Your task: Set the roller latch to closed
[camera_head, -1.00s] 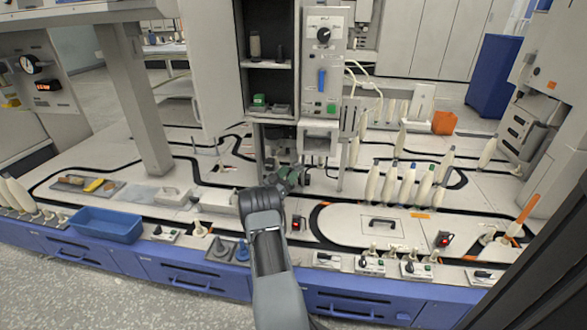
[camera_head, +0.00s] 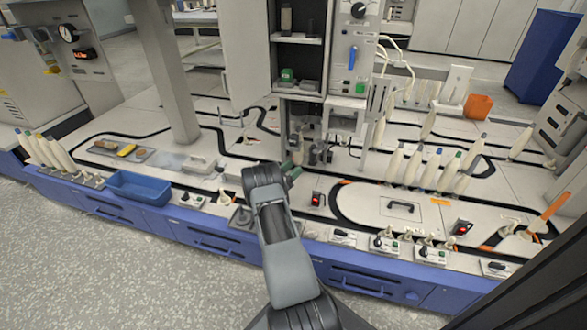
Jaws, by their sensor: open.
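My arm reaches up from the bottom of the view. My gripper (camera_head: 292,168) is small and dark green at its far end, partly hidden behind my wrist. It is open, in front of the lower part of the grey cabinet machine (camera_head: 345,85). No held object can be seen. I cannot single out the roller latch for certain. Small dark cylindrical parts (camera_head: 318,153) stand just beyond and right of my gripper, under the machine; whether they belong to the latch is too small to tell. I cannot tell whether the gripper touches anything.
A blue bin (camera_head: 140,187) stands at the table's left front. White bobbins (camera_head: 432,168) stand in a group at right. A white panel with a black handle (camera_head: 401,207) lies nearer. Small switch boxes line the front edge. A grey pillar (camera_head: 165,70) rises at left.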

